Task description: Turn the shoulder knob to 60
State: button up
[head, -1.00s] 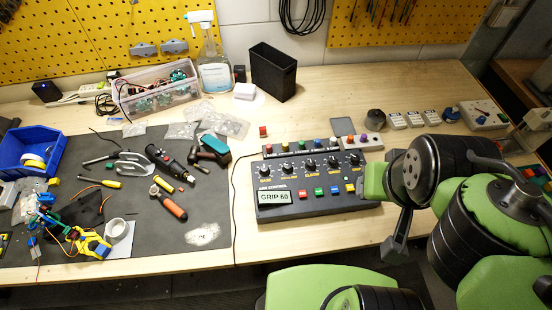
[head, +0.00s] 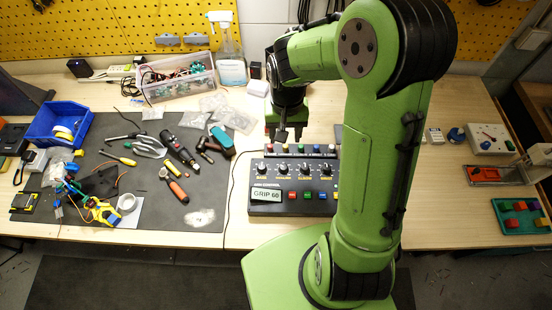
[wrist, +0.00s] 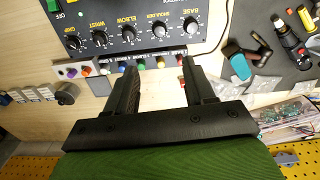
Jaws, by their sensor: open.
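The dark control box (head: 320,208) stands on the bench, and its small display (head: 266,195) reads GRIP 60. The shoulder knob (head: 284,168) is second from the left in its knob row, black with a light top. In the wrist view the shoulder knob (wrist: 157,30) sits under its SHOULDER label, between the base knob (wrist: 190,24) and the elbow knob (wrist: 128,33). My gripper (head: 287,134) is open and empty, pointing down behind the box. In the wrist view my gripper (wrist: 160,62) has its fingers apart, near the coloured button strip, and touches no knob.
A strip of coloured buttons (head: 301,150) lies along the box's back edge. A grey mat with tools (head: 140,180) is at left, with a clear bin (head: 176,82) and a spray bottle (head: 231,60) behind. My arm hides the box's right end.

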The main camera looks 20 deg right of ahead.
aim_at(283, 166)
notch_tip(283, 166, down, 16)
jog(key=shift+s+r, duration=0.1)
jog(key=shift+c, duration=0.5)
